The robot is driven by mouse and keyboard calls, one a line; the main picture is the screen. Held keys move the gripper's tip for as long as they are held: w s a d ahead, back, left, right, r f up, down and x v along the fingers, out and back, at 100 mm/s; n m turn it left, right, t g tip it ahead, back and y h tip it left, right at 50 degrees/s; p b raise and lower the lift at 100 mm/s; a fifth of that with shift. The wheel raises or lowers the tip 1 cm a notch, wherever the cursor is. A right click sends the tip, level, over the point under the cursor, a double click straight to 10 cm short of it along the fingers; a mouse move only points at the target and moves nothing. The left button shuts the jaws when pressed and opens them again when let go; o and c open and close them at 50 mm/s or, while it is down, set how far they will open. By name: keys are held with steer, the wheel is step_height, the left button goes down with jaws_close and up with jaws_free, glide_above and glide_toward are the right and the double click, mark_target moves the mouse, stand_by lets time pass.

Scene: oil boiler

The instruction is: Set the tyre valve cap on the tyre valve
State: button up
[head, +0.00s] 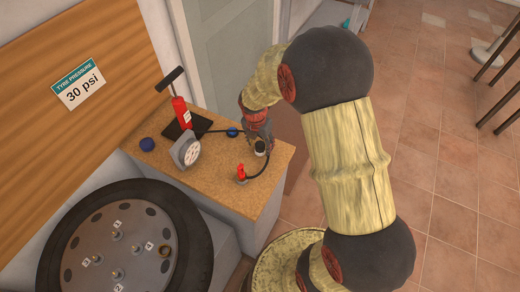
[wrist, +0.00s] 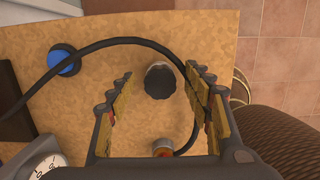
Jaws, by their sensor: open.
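A dark, ribbed cap (wrist: 160,80) with a pale lower part stands on the cork-coloured bench top, probably the tyre valve cap. It also shows in the head view (head: 260,148), just below my gripper (head: 257,137). In the wrist view my gripper (wrist: 160,86) is open, with the cap visible between its two fingers and not gripped. The height gap between fingertips and cap is hard to judge. The wheel (head: 75,207) lies flat at lower left in the head view. Numbered metal studs are on its hub, and a brass-coloured ring (head: 165,250) near the hub's edge may be the tyre valve.
On the bench (head: 215,183) stand a red pump (head: 181,112), a round gauge (head: 187,151) and a red hose end (head: 241,172). A black hose (wrist: 110,42) curves around the cap. Blue knobs (head: 147,144) (wrist: 63,60) sit on the bench. A wooden wall panel is behind.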

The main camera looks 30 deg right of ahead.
steer(key=shift+f, duration=0.35)
steer(key=shift+c, duration=1)
steer(key=c, duration=1)
